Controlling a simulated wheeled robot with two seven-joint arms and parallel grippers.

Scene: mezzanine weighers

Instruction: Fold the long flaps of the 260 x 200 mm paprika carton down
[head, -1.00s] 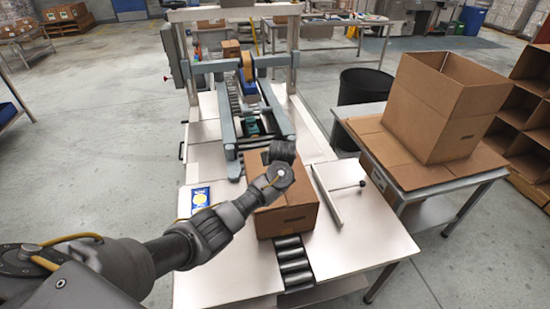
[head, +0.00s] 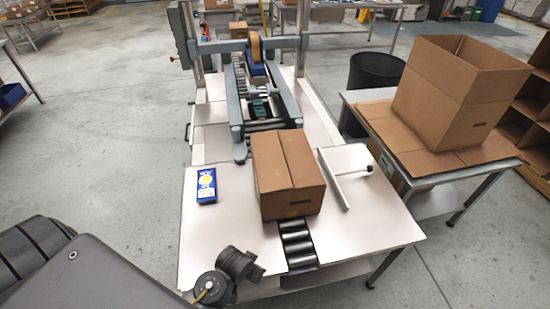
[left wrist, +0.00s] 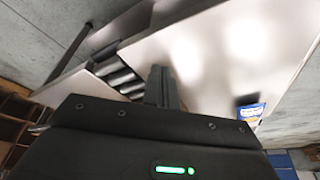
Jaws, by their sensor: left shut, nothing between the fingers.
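The brown paprika carton (head: 288,178) stands on the bench, over the near end of the roller strip. Its two long flaps lie down flat over the top and meet at a seam along the middle. My right gripper is not in view.
A carton sealer (head: 258,100) stands behind the carton. A blue box (head: 206,186) lies left of it, and a T-shaped bar (head: 334,180) lies right. A tall open carton (head: 450,100) stands on the right side table.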

